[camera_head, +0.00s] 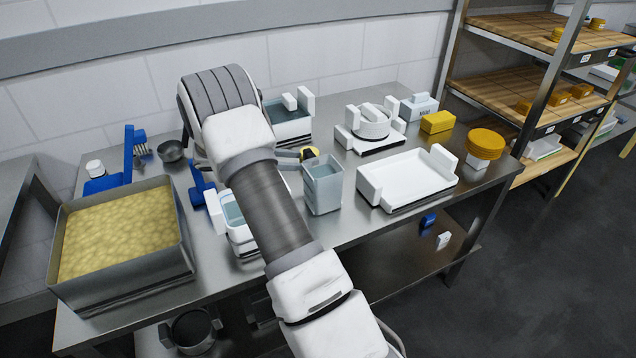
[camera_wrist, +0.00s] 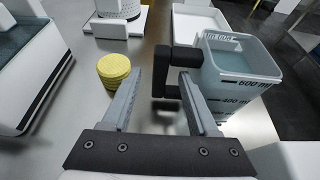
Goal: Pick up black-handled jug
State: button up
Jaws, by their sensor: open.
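The jug is a translucent square beaker with volume marks, holding a pale bluish liquid. It stands upright on the metal table in the head view (camera_head: 323,188). In the wrist view the jug (camera_wrist: 242,78) is at the upper right, with its black handle (camera_wrist: 182,62) facing my gripper. My gripper (camera_wrist: 160,76) is open, its two grey fingers pointing at the handle. The handle lies at the fingertips, closer to the right finger; I cannot tell whether they touch.
A small stack of yellow discs (camera_wrist: 115,70) stands left of the left finger. A white tray (camera_head: 412,180) is right of the jug. A metal vat of yellow curd (camera_head: 190,262) sits at the table's left. White-framed containers stand close around my arm.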

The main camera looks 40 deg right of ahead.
jog(key=x, duration=0.4)
jog(key=shift+f+b, duration=0.1)
jog(key=shift+b, duration=0.3)
grip_shut()
dwell(1.0)
